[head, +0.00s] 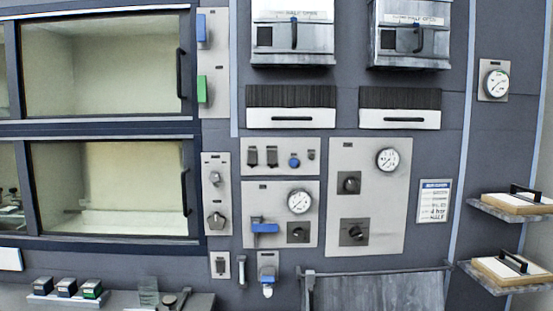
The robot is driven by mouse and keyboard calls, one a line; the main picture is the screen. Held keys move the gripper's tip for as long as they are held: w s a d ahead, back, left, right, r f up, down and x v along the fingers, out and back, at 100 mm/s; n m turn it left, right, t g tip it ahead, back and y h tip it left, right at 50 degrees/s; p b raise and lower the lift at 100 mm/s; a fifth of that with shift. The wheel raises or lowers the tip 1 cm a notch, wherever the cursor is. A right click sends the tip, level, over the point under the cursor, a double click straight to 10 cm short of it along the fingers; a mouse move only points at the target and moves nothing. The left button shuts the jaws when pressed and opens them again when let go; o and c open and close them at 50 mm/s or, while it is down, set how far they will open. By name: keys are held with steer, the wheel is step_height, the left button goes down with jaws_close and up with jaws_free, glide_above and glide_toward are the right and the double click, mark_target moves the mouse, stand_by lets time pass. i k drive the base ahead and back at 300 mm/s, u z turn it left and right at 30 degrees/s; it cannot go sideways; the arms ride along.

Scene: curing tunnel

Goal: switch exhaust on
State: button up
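No label reading "exhaust" is legible in the head view, so I cannot tell which control is the exhaust switch. A grey switch panel (281,146) right of the windows carries two dark switches (262,156), a blue round knob (294,162) and a small dark switch. Below it a panel has a gauge (299,201), a blue lever (265,227) and a black knob (298,233). My gripper is not in view.
Two windowed doors with black handles fill the left. A blue block (202,28) and a green block (203,90) sit beside the upper door. A rail (380,270) and a cluttered shelf (190,301) stick out low; two shelves (509,206) project at right.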

mark_target(271, 154)
steer(key=k, duration=0.6)
steer(key=u, duration=1.2)
steer(key=i, duration=1.95)
steer(key=z, duration=0.65)
